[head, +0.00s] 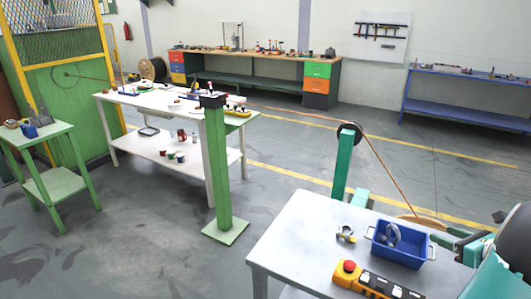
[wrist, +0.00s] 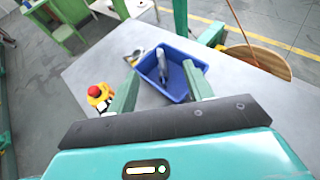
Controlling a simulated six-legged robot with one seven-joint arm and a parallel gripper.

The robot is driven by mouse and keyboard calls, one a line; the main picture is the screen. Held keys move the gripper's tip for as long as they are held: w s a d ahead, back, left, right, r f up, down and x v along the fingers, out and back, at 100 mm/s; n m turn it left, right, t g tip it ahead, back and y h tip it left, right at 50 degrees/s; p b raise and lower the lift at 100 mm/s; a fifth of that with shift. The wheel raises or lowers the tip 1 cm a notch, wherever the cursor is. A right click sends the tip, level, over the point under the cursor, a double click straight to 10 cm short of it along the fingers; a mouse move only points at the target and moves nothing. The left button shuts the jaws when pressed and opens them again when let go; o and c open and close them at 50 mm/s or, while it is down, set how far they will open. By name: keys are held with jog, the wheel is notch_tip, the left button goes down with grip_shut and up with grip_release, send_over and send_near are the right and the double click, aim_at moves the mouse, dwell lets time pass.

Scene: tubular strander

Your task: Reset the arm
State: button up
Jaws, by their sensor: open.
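My gripper (wrist: 160,68) is open, its two green fingers spread apart in the wrist view with nothing held between them. Beyond the fingertips, a blue bin (wrist: 172,92) stands on the grey table, with a grey metal piece (wrist: 161,62) inside it. In the head view, my teal arm (head: 512,245) comes in at the right edge, beside the same blue bin (head: 398,255). I cannot tell the exact gap between the fingers and the bin.
The grey table (head: 300,250) also holds a small metal fitting (head: 346,234) and a yellow control box with a red button (head: 348,270). A green post (head: 217,165) and a teal post with a pulley (head: 342,165) stand behind it. Open floor lies left.

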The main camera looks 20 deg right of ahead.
jog(key=w+a+r+n+g+y, duration=0.1)
jog(key=w+a+n+g+y, duration=0.15)
jog(key=a+n, duration=0.45)
jog(key=w+a+r+n+g+y, duration=0.1)
jog(key=w+a+r+n+g, duration=0.2)
jog(key=a, duration=0.7)
jog(key=w+a+n+g+y, duration=0.1)
jog(key=w+a+n, duration=0.35)
jog(key=a, duration=0.45)
jog(key=s+a+r+n+h, duration=0.1)
jog(key=s+a+n, duration=0.4)
jog(key=a+n, duration=0.5)
jog(key=s+a+r+n+g+h, duration=0.1)
jog(key=s+a+n+h, duration=0.2)
jog(key=a+n, duration=0.7)
jog(key=shift+s+a+r+n, duration=0.2)
jog(key=shift+s+r+n, duration=0.05)
jog(key=shift+s+n, duration=0.65)
